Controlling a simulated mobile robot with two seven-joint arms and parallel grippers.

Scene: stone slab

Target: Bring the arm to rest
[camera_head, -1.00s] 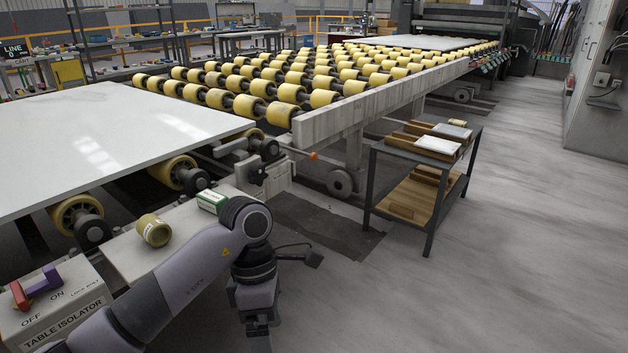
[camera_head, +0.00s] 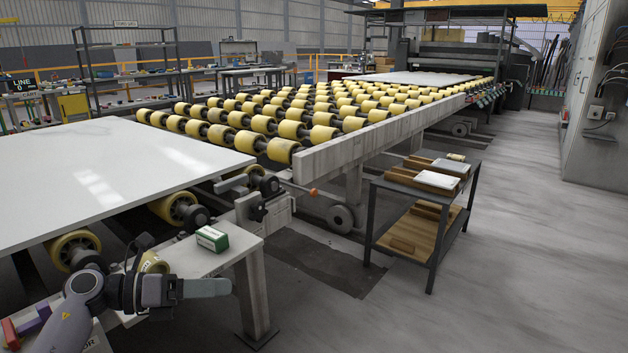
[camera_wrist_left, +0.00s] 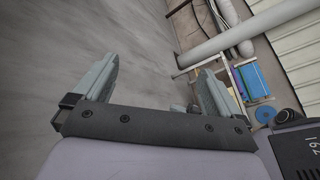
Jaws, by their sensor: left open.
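My left arm comes in at the lower left of the head view, bent over the grey bench (camera_head: 205,258). My left gripper (camera_head: 212,288) points to the right, above the front of this bench. In the left wrist view my left gripper (camera_wrist_left: 160,68) has its two grey fingers wide apart, with nothing between them. A green and white box (camera_head: 212,238) sits on the bench just beyond the gripper. A yellow roller (camera_head: 154,262) lies on the bench, partly hidden behind my wrist. My right gripper is not in view.
A large white slab (camera_head: 110,170) lies on rollers at the left. The yellow-roller conveyor (camera_head: 290,128) runs behind it. A dark-framed trolley (camera_head: 430,215) with wooden trays stands at centre right. The floor (camera_head: 480,290) at the lower right is clear.

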